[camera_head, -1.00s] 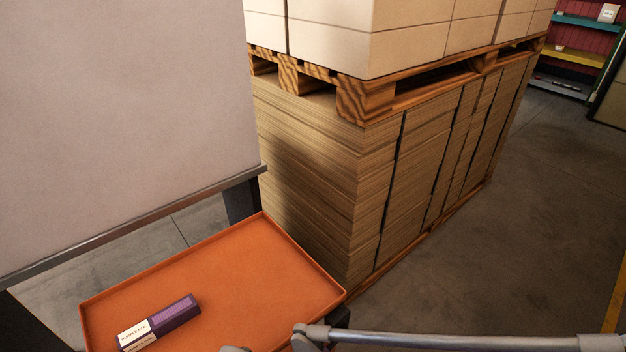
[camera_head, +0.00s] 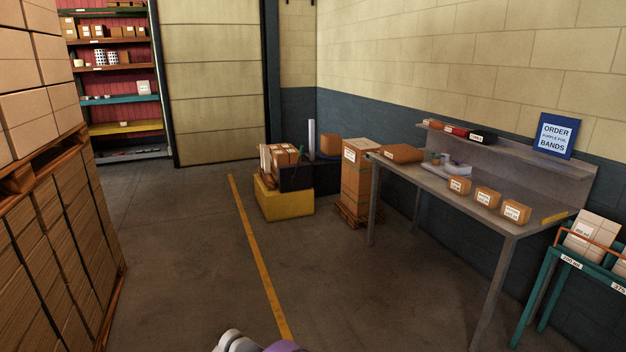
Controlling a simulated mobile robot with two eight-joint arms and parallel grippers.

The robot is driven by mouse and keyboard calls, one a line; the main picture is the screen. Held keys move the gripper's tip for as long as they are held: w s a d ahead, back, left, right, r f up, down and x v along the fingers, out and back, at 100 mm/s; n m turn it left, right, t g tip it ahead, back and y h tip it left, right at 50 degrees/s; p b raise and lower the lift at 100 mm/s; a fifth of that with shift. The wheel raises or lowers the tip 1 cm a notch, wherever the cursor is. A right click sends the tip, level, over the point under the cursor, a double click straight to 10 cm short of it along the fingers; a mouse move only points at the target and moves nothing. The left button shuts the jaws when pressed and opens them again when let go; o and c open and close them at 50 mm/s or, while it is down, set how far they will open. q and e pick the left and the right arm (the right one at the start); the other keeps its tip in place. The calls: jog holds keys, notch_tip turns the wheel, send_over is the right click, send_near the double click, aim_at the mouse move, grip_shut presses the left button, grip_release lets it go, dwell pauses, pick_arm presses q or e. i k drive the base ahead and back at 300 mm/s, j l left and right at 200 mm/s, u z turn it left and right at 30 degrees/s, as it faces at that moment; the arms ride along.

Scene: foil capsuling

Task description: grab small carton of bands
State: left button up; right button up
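Three small brown cartons with white labels stand in a row on the grey workbench (camera_head: 420,182) at the right: a left one (camera_head: 460,185), a middle one (camera_head: 487,197) and a right one (camera_head: 516,211). Their labels are too small to read, so I cannot tell which holds bands. A blue-framed sign (camera_head: 555,135) above the bench reads "ORDER PURPLE FOIL BANDS". Neither gripper can be made out. Only a rounded white and purple piece, perhaps part of my arm, shows at the bottom edge.
A pallet stack of cardboard (camera_head: 58,245) stands close at left. Open floor (camera_head: 345,270) with a yellow line (camera_head: 258,258) lies ahead. A yellow crate (camera_head: 284,203) and a stacked carton (camera_head: 357,180) stand left of the bench. A green rack (camera_head: 545,283) stands at right.

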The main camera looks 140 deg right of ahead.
aim_at(490, 198)
jog(key=k+u, duration=0.15)
jog(key=u, duration=4.65)
jog(key=i+j+u, duration=0.1)
jog(key=u, duration=0.3)
jog(key=i+j+u, duration=0.15)
jog(key=j+u, duration=0.2)
jog(key=i+j+u, duration=0.1)
jog(key=u, duration=0.3)
jog(key=i+j, duration=0.3)
jog(key=i, duration=0.2)
jog(key=i+j, duration=0.35)
jog(key=i, duration=0.2)
jog(key=i+u, duration=0.15)
jog(key=i, duration=0.5)
jog(key=i+u, duration=0.15)
jog(key=i, duration=0.5)
jog(key=i+u, duration=0.2)
jog(key=i, duration=0.5)
jog(key=i+l+u, duration=0.15)
jog(key=i, duration=0.5)
jog(key=l, duration=0.1)
